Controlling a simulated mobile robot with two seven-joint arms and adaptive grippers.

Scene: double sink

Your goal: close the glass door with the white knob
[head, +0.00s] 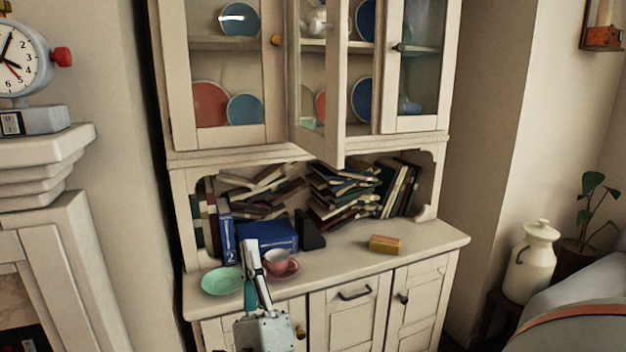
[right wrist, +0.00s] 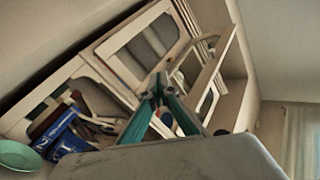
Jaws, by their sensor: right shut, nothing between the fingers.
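The middle glass door (head: 337,95) of the cabinet's upper part stands open, swung outward toward me. Its frame also shows in the right wrist view (right wrist: 213,72), tilted, beyond the fingers. A white rounded shape shows near its top; I cannot tell whether it is the knob or crockery behind the glass. My right gripper (head: 250,244) is shut and empty, below and left of the open door, in front of the counter by the pink cup. Its teal fingers meet at the tips in the right wrist view (right wrist: 160,88). My left gripper is not in view.
The left glass door (head: 270,90) with an orange knob and the right glass door (head: 442,60) with a dark knob are shut. A green bowl (head: 222,281), pink cup (head: 276,261) and yellow box (head: 384,244) stand on the counter (head: 430,243). Books (head: 345,190) fill the niche.

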